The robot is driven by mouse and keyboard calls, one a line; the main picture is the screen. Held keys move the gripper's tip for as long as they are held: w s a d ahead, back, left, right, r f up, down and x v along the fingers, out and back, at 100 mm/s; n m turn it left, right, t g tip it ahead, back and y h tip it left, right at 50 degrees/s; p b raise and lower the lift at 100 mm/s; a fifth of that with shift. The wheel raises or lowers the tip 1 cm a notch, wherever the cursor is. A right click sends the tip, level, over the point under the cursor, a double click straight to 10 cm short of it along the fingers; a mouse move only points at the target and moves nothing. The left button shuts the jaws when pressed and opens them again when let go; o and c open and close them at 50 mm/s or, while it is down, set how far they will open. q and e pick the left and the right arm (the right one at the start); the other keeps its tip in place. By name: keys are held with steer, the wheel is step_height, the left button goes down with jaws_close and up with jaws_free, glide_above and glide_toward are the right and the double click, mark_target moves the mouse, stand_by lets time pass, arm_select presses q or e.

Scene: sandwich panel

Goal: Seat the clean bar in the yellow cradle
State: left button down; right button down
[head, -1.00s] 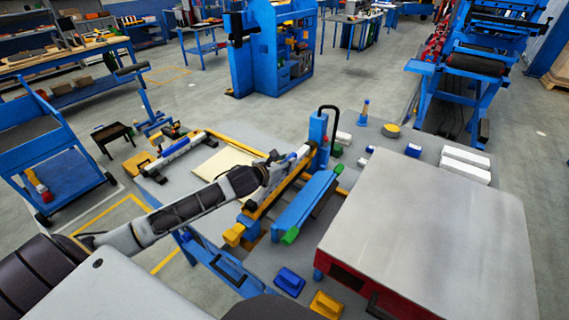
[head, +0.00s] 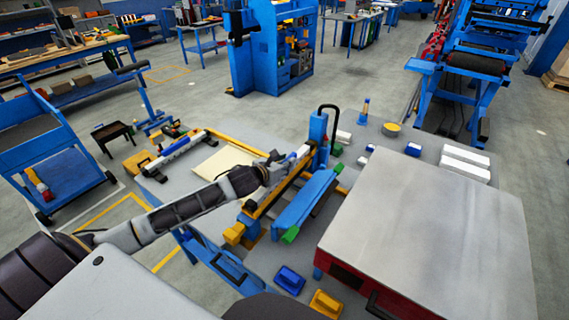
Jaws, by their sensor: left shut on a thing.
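My left gripper (head: 277,166) reaches over the near side of the blue press-like fixture in the middle of the table. It is shut on a bar, mostly hidden by the fingers; a white piece with a blue part (head: 301,152) shows just beyond them. A yellow cradle end (head: 234,232) stands at the near end of the fixture's orange-yellow beam (head: 268,204). I cannot tell whether the held bar touches the cradle. Another white bar with blue parts (head: 180,147) lies at the table's left back. My right gripper is not in view.
A blue plate with green ends (head: 305,200) lies beside the beam. A blue post with a black handle (head: 318,130) rises at its far end. A large grey-topped red box (head: 430,225) fills the right. Blue (head: 289,280) and yellow (head: 326,304) blocks lie in front.

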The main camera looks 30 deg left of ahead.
arm_select(q)
steer(key=shift+f, duration=0.25)
stand_by(0.3)
steer(key=c, duration=1.1)
jaws_free()
steer(key=shift+v, duration=5.3)
steer(key=shift+s+a+r, duration=0.1)
steer(key=shift+s, duration=0.5)
steer(key=shift+r, duration=0.1)
steer(key=shift+s, duration=0.1)
